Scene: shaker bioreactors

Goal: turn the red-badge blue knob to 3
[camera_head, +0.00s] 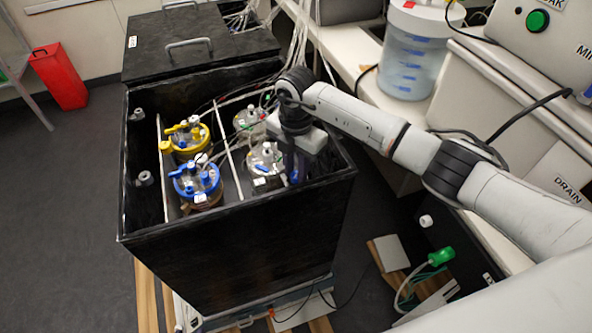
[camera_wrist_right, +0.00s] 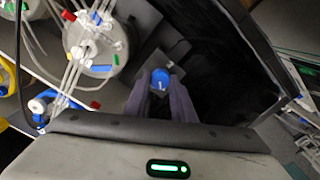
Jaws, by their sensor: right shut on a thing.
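The blue knob (camera_wrist_right: 160,79) shows in the right wrist view, between my right gripper's dark fingertips. It has a thin white pointer line on its face and sits by a grey plate (camera_wrist_right: 150,63) inside the black box. My right gripper (camera_wrist_right: 160,86) is shut on the knob. I cannot make out a red badge or scale numbers by the knob. My left gripper is not in view.
Several glass vessels stand in the box, including a yellow-ringed one (camera_head: 186,140) and a blue-ringed one (camera_head: 197,185). Tubes and cables run over them close to my right gripper. The box's black wall (camera_wrist_right: 235,60) is close beside the gripper.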

